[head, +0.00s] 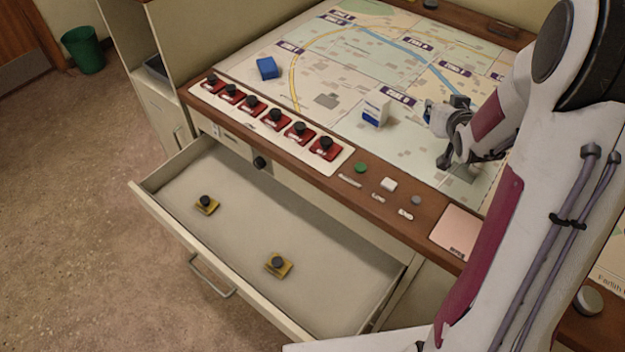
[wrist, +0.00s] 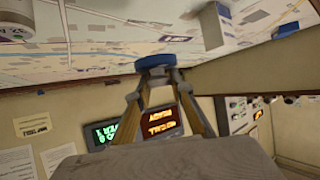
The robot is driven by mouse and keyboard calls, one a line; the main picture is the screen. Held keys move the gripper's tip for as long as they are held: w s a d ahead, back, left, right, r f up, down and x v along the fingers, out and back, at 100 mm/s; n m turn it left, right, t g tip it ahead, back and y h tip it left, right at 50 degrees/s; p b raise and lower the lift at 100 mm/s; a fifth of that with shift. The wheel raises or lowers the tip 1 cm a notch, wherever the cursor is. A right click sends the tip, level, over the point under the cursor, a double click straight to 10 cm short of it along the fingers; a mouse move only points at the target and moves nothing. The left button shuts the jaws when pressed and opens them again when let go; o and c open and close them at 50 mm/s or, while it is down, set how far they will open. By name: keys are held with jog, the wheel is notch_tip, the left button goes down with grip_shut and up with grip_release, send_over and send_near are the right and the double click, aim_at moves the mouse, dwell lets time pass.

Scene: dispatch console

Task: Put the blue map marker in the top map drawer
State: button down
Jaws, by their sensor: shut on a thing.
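My gripper (head: 437,117) is over the right part of the map, shut on a small blue piece (head: 428,106). In the wrist view the fingertips (wrist: 155,75) close on this blue piece (wrist: 154,61), which looks flat and round, close to the map. My fingers partly hide it, and I cannot tell whether it touches the map. The top map drawer (head: 318,218) is pulled open below the console's front edge. Inside it lie two yellow pieces with black knobs, one to the left (head: 206,205) and one nearer the front (head: 278,266).
A blue block (head: 267,68) and a white-and-blue box (head: 375,111) stand on the map (head: 335,140). A row of red pieces with black knobs (head: 275,119) lines the console's front ledge, beside a green button (head: 361,167). The drawer's middle is clear.

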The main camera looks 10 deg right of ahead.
jog(key=shift+r, duration=2.25)
jog(key=shift+a+r, duration=0.15)
jog(key=shift+r, duration=0.2)
jog(key=w+a+n+y, duration=0.2)
jog(key=a, duration=1.1)
jog(key=w+a+n+y, duration=0.2)
jog(key=a, duration=1.1)
jog(key=s+a+n+g+y, duration=0.15)
jog(key=s+a, duration=0.25)
jog(key=a, duration=0.9)
jog(key=s+a+n+y, duration=0.3)
jog(key=s+a, duration=0.1)
jog(key=a, duration=0.9)
notch_tip(320, 180, down, 32)
jog(key=shift+w, duration=0.15)
jog(key=shift+a+f, duration=0.1)
